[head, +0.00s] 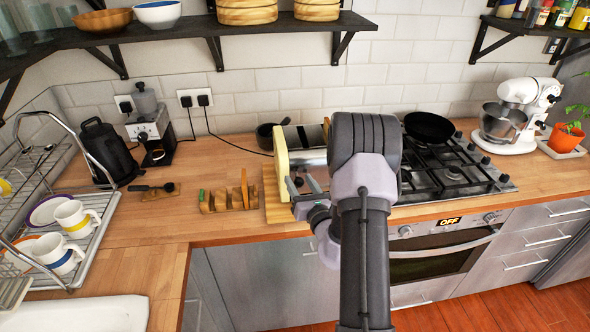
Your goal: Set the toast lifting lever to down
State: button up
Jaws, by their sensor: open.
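The toaster, with a pale yellow end panel (282,164) and a shiny metal body, stands on the wooden counter left of the stove. My arm hides much of its right side. A small dark knob shows low on the end panel, close to my gripper; I cannot tell for sure that it is the toast lifting lever, nor its height setting. My gripper (306,192) is open and empty, just in front of the lower part of the toaster. I cannot tell whether a finger touches it.
A wooden holder (228,201) stands just left of the toaster. A small dark pan (268,134) is behind it. The gas stove (455,168) with a black pan (429,126) is to the right. The counter at left centre (150,218) is mostly clear.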

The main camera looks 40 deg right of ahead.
jog(key=shift+w, duration=0.3)
jog(key=shift+r, duration=0.1)
jog(key=shift+s+a, duration=0.1)
jog(key=shift+c, duration=0.6)
grip_shut()
dwell(0.5)
